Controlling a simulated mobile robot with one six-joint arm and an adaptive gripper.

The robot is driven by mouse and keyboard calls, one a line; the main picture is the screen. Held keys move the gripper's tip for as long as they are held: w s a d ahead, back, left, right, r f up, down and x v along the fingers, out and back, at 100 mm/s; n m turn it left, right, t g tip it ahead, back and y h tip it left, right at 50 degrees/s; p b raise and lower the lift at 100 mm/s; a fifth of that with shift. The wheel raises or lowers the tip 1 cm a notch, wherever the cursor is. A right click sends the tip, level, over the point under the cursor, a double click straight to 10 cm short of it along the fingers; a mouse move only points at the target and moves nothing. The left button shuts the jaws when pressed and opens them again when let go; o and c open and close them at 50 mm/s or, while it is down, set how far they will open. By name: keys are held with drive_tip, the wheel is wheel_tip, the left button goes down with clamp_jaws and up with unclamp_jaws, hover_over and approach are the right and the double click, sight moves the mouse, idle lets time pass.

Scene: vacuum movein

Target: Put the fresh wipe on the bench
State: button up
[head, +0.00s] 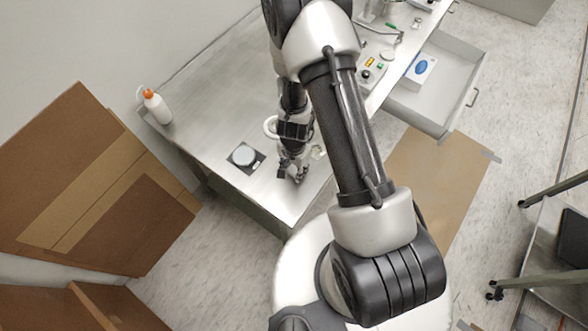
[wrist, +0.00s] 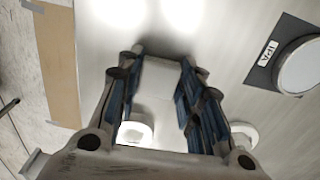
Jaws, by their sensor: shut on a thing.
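My gripper (head: 292,174) is low over the front part of the steel bench (head: 215,115). In the wrist view my gripper's two fingers (wrist: 163,62) are closed on a pale, flat square piece, which looks like the wipe (wrist: 158,82). The wipe is close over the bench surface; I cannot tell whether it touches. In the head view the wipe is hidden by the gripper or too small to make out.
A round dish (head: 243,155) on a dark mat marked IPA (wrist: 262,60) is left of my gripper. A white bottle (head: 157,107) with an orange cap stands at the bench's far left. An open drawer (head: 440,85) at right holds a white-and-blue box (head: 420,72). Cardboard leans at left.

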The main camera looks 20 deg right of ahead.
drive_tip(key=shift+f, duration=0.1)
drive_tip(key=o, duration=0.3)
drive_tip(key=shift+f, duration=0.1)
drive_tip(key=o, duration=0.5)
